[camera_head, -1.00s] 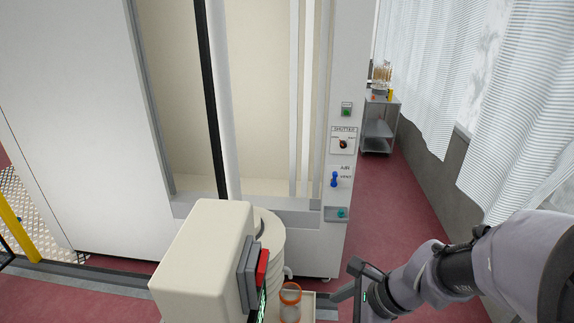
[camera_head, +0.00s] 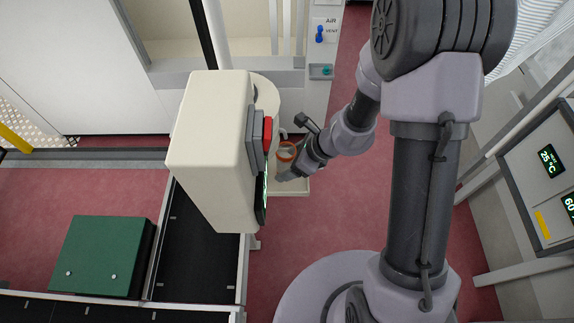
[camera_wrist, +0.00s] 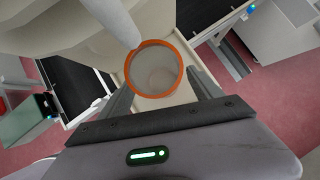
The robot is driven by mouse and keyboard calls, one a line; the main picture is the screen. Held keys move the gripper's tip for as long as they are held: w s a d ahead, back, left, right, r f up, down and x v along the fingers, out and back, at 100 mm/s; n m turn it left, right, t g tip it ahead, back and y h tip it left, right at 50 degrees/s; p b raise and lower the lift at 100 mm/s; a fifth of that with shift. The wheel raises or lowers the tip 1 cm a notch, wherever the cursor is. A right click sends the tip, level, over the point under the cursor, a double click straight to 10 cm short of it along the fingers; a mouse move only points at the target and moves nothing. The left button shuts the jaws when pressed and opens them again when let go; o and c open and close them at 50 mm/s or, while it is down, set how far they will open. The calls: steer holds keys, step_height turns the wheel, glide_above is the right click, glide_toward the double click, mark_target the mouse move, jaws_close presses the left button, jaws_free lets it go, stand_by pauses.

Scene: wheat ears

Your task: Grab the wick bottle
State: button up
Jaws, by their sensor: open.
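A clear bottle with an orange rim (camera_head: 287,151), which I take for the wick bottle, stands on a small pale tray (camera_head: 293,191) beside a cream machine. In the wrist view the bottle's orange ring (camera_wrist: 130,84) is seen from above, with its pale inside showing. My gripper (camera_wrist: 158,84) is open, with one finger on each side of the bottle. I cannot tell whether either finger touches it. In the head view my gripper (camera_head: 286,169) is at the bottle and partly hides its lower part.
The cream machine (camera_head: 210,150) with a red button stands close left of the bottle. A pale spout (camera_wrist: 112,20) reaches down to the bottle's rim. A green box (camera_head: 103,256) and a dark conveyor (camera_head: 198,250) lie left. A panel with displays (camera_head: 545,170) stands right.

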steer(key=shift+w+x, duration=0.2)
steer(key=shift+x, duration=0.85)
steer(key=shift+s+d+r, duration=0.1)
steer(key=shift+s+r, duration=0.15)
steer(key=c, duration=1.4)
steer(key=shift+c, duration=0.2)
steer(key=shift+w+r, duration=0.1)
